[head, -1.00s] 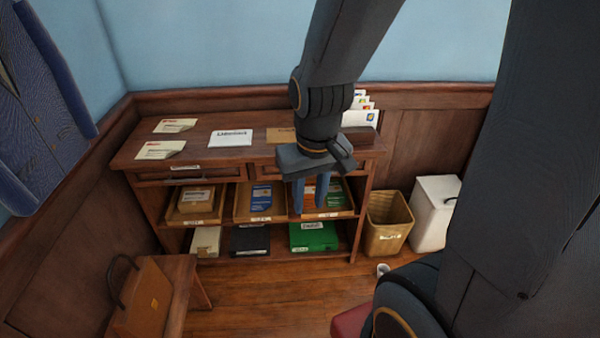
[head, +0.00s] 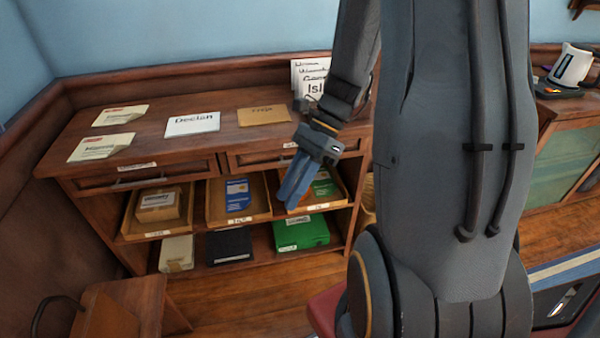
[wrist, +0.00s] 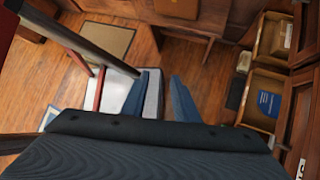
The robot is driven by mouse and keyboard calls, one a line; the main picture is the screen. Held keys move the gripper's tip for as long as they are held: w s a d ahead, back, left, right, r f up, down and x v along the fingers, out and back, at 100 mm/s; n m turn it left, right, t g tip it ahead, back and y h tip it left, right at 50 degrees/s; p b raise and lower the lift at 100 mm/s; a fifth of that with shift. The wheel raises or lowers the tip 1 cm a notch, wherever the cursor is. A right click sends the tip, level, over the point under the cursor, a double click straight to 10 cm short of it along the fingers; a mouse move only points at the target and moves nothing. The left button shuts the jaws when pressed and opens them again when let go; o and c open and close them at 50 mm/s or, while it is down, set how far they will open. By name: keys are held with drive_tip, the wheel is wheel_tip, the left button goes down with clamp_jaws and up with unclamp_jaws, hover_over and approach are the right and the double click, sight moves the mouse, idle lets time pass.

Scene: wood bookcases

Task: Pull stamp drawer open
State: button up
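The wooden cabinet (head: 62,158) has two drawers side by side under its top. The left drawer (head: 190,167) has a pale label and a metal bar handle (head: 135,182). The right drawer (head: 258,158) has a label at its top edge and is partly hidden by my gripper. Both look closed; I cannot read which label says stamp. My gripper (head: 291,187) hangs in front of the cabinet's right part, its blue fingers tilted down left. In the wrist view, my gripper (wrist: 160,88) shows its fingers apart with nothing between them.
Open trays with boxes (head: 157,206) fill the shelf below the drawers, with a green box (head: 301,233) lower down. Envelopes (head: 192,124) lie on top. A wooden bench (head: 150,300) with a brown bag stands front left. A second cabinet (head: 560,150) is at the right. Wooden floor lies before the cabinet.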

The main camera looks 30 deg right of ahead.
drive_tip(key=w+d+f+m+t+y+b, duration=0.6)
drive_tip(key=w+d+f+m+b, duration=0.3)
drive_tip(key=m, duration=0.4)
drive_tip(key=w+d+f+m+t+y+b, duration=0.15)
drive_tip(key=w+d+m+t+b, duration=0.35)
drive_tip(key=d+m+t, duration=0.5)
drive_tip(key=w+a, duration=0.1)
drive_tip(key=w+a+g, duration=0.1)
drive_tip(key=w+a, duration=0.1)
drive_tip(key=w+a+g, duration=0.1)
drive_tip(key=w+a, duration=0.1)
drive_tip(key=shift+r+n+h, duration=0.25)
drive_tip(key=shift+n, duration=0.15)
clamp_jaws()
